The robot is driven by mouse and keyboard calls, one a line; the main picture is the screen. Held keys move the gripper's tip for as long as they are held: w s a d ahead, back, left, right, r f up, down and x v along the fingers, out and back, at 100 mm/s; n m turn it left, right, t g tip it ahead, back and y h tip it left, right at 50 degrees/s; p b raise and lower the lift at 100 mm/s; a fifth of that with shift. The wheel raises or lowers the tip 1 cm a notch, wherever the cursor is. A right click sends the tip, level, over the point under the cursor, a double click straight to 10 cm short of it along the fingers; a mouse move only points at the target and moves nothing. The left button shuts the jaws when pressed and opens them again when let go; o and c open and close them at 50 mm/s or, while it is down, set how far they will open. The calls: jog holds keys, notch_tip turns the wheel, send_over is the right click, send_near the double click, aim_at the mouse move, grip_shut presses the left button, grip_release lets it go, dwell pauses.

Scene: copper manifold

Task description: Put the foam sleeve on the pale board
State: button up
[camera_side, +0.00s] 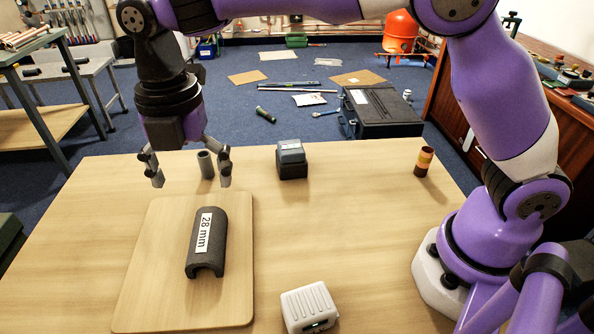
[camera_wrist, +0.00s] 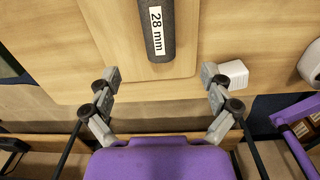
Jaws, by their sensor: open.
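The foam sleeve (camera_side: 208,255) is a dark grey tube-like piece with a white "28 mm" label. It lies on the pale board (camera_side: 150,290), a wooden board with rounded corners on the table. In the wrist view the sleeve (camera_wrist: 183,28) shows at the top, cut off by the frame edge, on the board (camera_wrist: 120,55). My gripper (camera_side: 190,178) is open and empty, raised near the board's far edge and apart from the sleeve. In the wrist view its fingertips (camera_wrist: 160,74) are wide apart, with nothing between them touching either one.
A small grey cylinder (camera_side: 206,164) stands close to my gripper in the side view. A white ribbed box (camera_side: 309,307) sits at the near edge. The table's middle right is clear.

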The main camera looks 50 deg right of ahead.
jog(key=s+d+r+m+t, duration=0.1)
jog(key=s+d+r+m, duration=0.15)
jog(key=d+m, duration=0.35)
jog(key=s+d+r+m+t, duration=0.2)
jog(key=d+r+m, duration=0.2)
jog(key=d+m, duration=0.3)
jog(key=s+d+f+m+t, duration=0.2)
jog(key=s+d+m, duration=0.5)
jog(key=m, duration=0.6)
jog(key=shift+s+d+f, duration=0.3)
jog(key=shift+s+f, duration=0.35)
jog(key=shift+s, duration=0.35)
